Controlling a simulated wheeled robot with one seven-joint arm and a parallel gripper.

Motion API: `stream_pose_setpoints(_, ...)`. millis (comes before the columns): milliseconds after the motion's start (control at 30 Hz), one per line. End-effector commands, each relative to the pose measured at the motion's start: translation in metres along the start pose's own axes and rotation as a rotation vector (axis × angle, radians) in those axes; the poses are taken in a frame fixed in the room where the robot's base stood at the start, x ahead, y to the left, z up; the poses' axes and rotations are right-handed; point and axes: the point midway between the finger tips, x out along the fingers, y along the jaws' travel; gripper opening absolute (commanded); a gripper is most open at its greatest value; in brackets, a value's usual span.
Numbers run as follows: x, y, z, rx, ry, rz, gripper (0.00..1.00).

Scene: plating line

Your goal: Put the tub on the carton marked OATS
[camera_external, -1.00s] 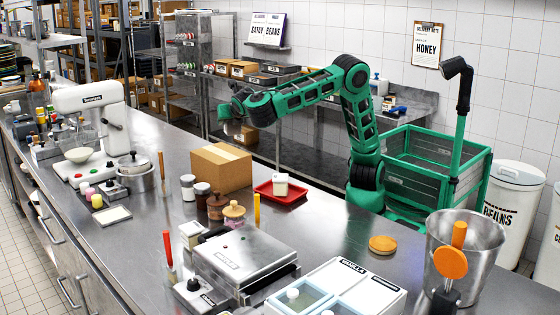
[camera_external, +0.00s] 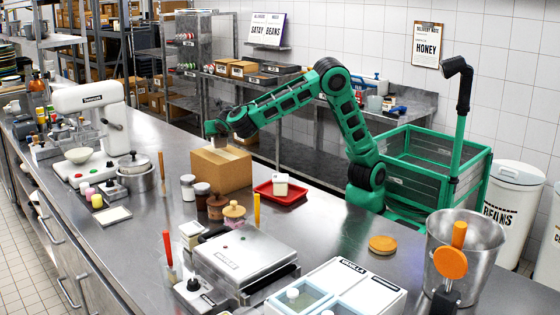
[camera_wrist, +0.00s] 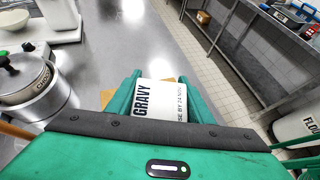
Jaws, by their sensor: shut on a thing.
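My gripper (camera_wrist: 152,97) is shut on a white tub (camera_wrist: 166,104) marked GRAVY, with a use-by date, in the wrist view. In the external view my gripper (camera_external: 217,137) is low over the brown carton (camera_external: 222,171) on the counter. Only a little of the tub shows there, at the carton's top; I cannot tell whether they touch. In the wrist view small tan parts of the carton show behind the tub and fingers. No marking on this carton is readable, so I cannot tell if it says OATS.
A steel pot (camera_external: 136,181) is at left. More cartons (camera_external: 242,69) stand on the back bench, their labels unreadable.

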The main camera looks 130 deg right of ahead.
Motion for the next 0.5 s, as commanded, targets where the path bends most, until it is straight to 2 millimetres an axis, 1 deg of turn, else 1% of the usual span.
stream_pose_setpoints(100,0.008,-0.001,-0.015,-0.001,0.000,-0.003,0.20)
stream_pose_setpoints(167,0.011,-0.001,-0.018,0.001,0.000,-0.002,0.20)
stream_pose_setpoints(500,0.012,0.000,-0.021,0.001,0.000,-0.001,0.20)
